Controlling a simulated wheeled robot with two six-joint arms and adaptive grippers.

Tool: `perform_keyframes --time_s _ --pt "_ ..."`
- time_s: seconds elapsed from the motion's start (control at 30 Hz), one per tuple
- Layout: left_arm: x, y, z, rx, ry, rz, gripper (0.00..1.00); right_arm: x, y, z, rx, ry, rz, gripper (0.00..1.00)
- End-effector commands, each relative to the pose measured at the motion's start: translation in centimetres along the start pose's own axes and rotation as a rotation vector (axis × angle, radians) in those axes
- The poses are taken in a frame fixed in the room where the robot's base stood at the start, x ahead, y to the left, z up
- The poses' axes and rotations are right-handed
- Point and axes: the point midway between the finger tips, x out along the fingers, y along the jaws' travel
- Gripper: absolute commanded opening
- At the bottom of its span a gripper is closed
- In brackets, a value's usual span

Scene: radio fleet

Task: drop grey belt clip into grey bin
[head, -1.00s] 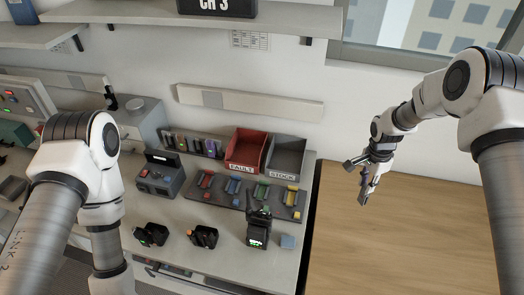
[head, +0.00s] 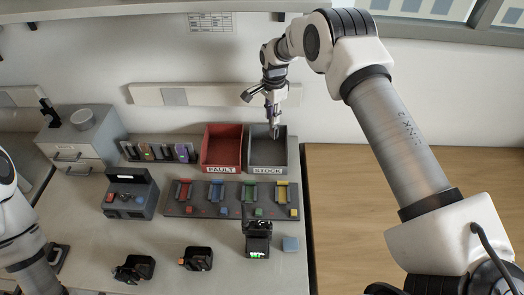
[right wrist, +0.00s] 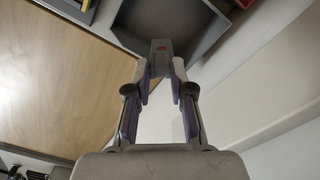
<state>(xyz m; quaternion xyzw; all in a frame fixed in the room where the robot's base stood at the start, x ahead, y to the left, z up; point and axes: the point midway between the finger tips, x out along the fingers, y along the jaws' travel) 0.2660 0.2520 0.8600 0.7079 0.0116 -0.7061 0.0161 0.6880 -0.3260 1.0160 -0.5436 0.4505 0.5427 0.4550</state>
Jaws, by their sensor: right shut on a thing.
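My right gripper (head: 272,108) is shut on the grey belt clip (head: 276,130) and holds it over the grey bin (head: 268,170), which is labelled STOCK. In the right wrist view the clip (right wrist: 160,57) is a small grey piece with a reddish mark, held between the fingertips (right wrist: 160,80). The dark inside of the grey bin (right wrist: 172,22) shows behind it in that view. The clip looks to be above the bin's opening; its exact height is hard to tell. Only part of my left arm shows at the left edge; its gripper is out of view.
A red bin (head: 221,150) labelled FAULT stands directly left of the grey bin. In front is a dark tray (head: 203,211) with coloured pieces. The wall is close behind the bins.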

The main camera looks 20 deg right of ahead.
Motion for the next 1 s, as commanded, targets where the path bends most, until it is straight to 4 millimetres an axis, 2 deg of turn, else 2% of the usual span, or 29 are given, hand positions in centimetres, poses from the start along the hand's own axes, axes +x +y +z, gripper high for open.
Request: perform_keyframes --time_s 0.03,0.1,0.3,0.6,0.63,0.7,1.0 --pt "1.0 0.0 0.0 0.0 0.0 0.0 0.4 1.2 0.0 0.0 0.0 0.0 0.001 0.0" --pt "1.7 0.0 0.0 0.0 0.0 0.0 0.4 2.3 0.0 0.0 0.0 0.0 0.001 0.0" --pt "3.1 0.0 0.0 0.0 0.0 0.0 0.4 4.7 0.0 0.0 0.0 0.0 0.0 0.0" --pt "3.1 0.0 0.0 0.0 0.0 0.0 0.4 4.8 0.0 0.0 -0.001 0.0 -0.001 0.0" --pt "3.1 0.0 0.0 0.0 0.0 0.0 0.4 4.8 0.0 0.0 -0.001 0.0 -0.001 0.33" --pt "3.1 0.0 0.0 0.0 0.0 0.0 0.4 4.8 0.0 0.0 -0.001 0.0 0.0 0.51" --pt "3.1 0.0 0.0 0.0 0.001 0.0 0.4 4.6 0.0 0.0 -0.001 0.0 -0.001 0.51"
